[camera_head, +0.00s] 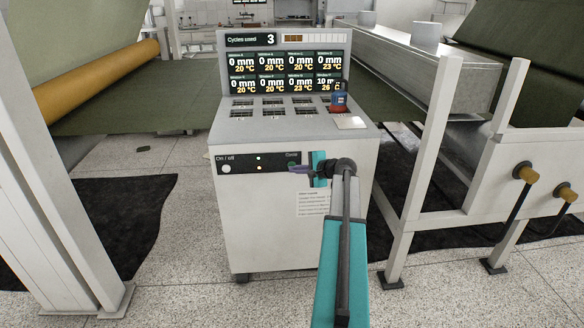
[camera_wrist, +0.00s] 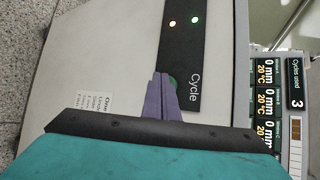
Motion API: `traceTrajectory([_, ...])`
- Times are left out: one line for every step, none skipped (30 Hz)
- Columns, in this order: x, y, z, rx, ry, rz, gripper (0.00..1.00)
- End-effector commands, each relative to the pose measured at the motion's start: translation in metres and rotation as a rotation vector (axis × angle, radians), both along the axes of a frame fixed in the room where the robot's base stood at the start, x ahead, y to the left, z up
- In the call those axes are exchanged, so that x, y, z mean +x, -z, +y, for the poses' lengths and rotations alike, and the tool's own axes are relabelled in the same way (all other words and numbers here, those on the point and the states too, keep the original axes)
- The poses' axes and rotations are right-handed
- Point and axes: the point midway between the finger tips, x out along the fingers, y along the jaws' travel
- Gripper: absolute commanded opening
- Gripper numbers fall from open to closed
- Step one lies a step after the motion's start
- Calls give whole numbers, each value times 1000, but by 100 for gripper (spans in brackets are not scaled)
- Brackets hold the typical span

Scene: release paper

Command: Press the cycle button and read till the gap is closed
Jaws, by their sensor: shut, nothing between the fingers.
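The cycle button (camera_wrist: 174,82) is green, on the black front strip beside the word Cycle. It is partly hidden by my gripper (camera_wrist: 162,75), whose purple fingers are shut and empty. In the head view my gripper (camera_head: 292,169) is at the strip's right end; I cannot tell whether it touches the button. The display panel (camera_head: 285,65) reads Cycles used 3. Seven windows read 0 mm, with 20 °C or 23 °C. The bottom right window (camera_head: 326,80) seems to read 10 mm and 26 °C, its right edge partly covered.
A blue and red object (camera_head: 339,103) stands on the console top by a white plate (camera_head: 351,123). The On / off button (camera_head: 227,169) is at the strip's left. An orange and a green light glow between.

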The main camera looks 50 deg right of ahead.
Motion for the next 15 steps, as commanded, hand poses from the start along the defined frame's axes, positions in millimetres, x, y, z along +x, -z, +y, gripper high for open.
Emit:
traceTrajectory([0, 0, 0, 0, 0, 0, 0])
traceTrajectory([0, 0, 0, 0, 0, 0, 0])
traceTrajectory([-1, 0, 1, 0, 0, 0, 0])
traceTrajectory([-1, 0, 1, 0, 0, 0, 0])
traceTrajectory([-2, 0, 2, 0, 0, 0, 0])
traceTrajectory([-4, 0, 3, 0, 0, 0, 0])
traceTrajectory([-5, 0, 5, 0, 0, 0, 0])
traceTrajectory([-6, 0, 6, 0, 0, 0, 0])
traceTrajectory([-9, 0, 8, 0, 0, 0, 0])
traceTrajectory([-10, 0, 9, 0, 0, 0, 0])
traceTrajectory([-12, 0, 10, 0, 0, 0, 0])
traceTrajectory([-14, 0, 12, 0, 0, 0, 0])
traceTrajectory([-15, 0, 13, 0, 0, 0, 0])
traceTrajectory([-17, 0, 15, 0, 0, 0, 0])
traceTrajectory([-19, 0, 16, 0, 0, 0, 0])
